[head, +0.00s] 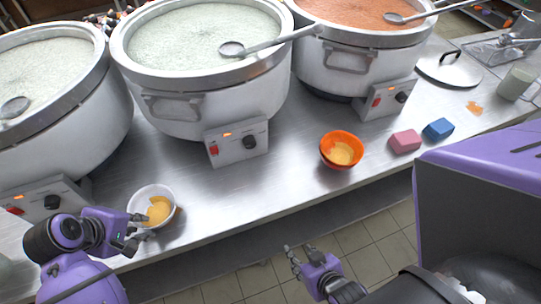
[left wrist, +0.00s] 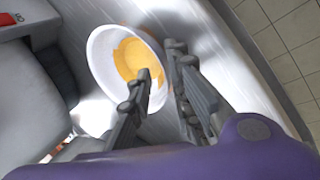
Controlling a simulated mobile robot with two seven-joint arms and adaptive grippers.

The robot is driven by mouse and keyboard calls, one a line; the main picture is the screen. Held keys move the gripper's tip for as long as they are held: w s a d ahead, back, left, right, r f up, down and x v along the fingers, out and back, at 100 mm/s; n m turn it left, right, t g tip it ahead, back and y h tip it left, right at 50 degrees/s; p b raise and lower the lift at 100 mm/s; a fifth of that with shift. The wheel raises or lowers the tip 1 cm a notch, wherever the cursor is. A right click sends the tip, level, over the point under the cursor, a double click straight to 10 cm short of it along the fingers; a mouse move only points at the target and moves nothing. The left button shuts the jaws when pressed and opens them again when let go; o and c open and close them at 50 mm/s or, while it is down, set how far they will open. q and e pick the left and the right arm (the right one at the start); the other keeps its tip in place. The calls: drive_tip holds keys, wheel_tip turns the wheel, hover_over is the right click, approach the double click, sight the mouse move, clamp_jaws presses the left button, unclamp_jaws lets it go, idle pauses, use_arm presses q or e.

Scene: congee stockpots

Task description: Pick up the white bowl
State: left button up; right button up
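The white bowl (head: 149,195) stands on the steel counter at the lower left, with yellow-orange food inside. It also shows in the left wrist view (left wrist: 98,62). My left gripper (head: 143,233) is at the bowl's near rim. In the left wrist view its fingers (left wrist: 158,78) are apart, one over the bowl's inside and the other outside, with the rim between them. I cannot tell whether either finger touches the rim. My right gripper (head: 296,254) is empty and open in front of the counter, away from the bowl.
Large stockpots (head: 205,65) with control boxes stand along the back of the counter (head: 265,190). An orange bowl (head: 340,149), a pink sponge (head: 405,141) and a blue sponge (head: 438,129) lie to the right. A glass (head: 517,80) and a lid (head: 449,68) are farther right.

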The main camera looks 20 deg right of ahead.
sight(154, 223)
use_arm(q)
drive_tip(key=x, duration=0.4)
drive_tip(key=shift+w+d, duration=0.1)
drive_tip(key=shift+d, duration=0.1)
drive_tip(key=shift+c, duration=0.3)
clamp_jaws()
drive_tip(key=shift+f, duration=0.1)
